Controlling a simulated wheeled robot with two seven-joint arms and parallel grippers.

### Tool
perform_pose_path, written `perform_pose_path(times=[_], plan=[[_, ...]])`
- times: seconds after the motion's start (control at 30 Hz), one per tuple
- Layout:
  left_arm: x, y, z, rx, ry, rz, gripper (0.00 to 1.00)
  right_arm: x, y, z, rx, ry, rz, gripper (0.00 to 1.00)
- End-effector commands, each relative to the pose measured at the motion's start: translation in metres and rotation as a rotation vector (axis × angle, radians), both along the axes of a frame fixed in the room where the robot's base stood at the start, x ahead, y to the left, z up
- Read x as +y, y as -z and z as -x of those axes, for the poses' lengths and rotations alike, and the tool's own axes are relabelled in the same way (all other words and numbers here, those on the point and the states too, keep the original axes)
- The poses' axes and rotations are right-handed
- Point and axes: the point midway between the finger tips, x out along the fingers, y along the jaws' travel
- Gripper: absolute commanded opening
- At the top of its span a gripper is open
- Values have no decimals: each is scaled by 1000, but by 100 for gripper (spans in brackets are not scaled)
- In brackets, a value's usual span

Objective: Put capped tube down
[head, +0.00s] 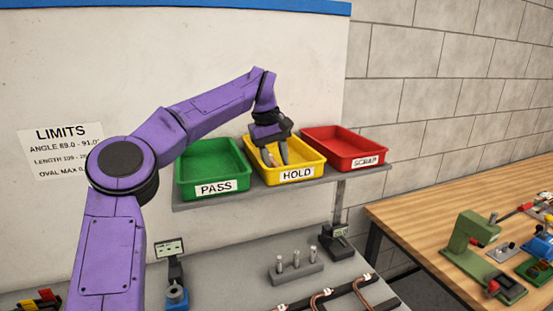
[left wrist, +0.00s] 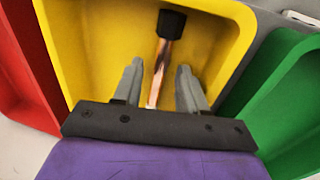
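A copper tube (left wrist: 163,58) with a black cap (left wrist: 171,23) at its far end shows inside the yellow HOLD tray (left wrist: 75,58) in the left wrist view. It appears to lie on the tray floor; its near end is hidden by my gripper. My left gripper (left wrist: 160,72) is open, with a finger on each side of the tube and gaps between. In the head view my left gripper (head: 276,162) reaches down into the yellow tray (head: 313,161), where I cannot make out the tube. My right gripper is not in view.
A green PASS tray (head: 212,167) stands left of the yellow one and a red SCRAP tray (head: 343,146) right of it, on a grey shelf (head: 205,202). Below are a pegged block (head: 296,271) and bent copper tubes (head: 322,300). A wooden bench (head: 420,222) with tools stands at right.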

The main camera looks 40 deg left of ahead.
Motion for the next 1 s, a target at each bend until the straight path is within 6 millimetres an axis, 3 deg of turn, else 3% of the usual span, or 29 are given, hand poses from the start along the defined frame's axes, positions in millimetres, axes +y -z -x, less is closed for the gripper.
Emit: perform_pose_path(times=[0.2, 0.4, 0.6, 1.0], plan=[[0, -7, 1, -2, -1, -1, 41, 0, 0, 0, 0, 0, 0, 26], [4, -48, 7, -3, -3, -4, 41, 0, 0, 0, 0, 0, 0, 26], [6, -73, 13, -3, -2, -2, 41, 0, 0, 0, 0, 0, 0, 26], [6, -76, 14, -2, 0, 0, 41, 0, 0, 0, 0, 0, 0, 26]])
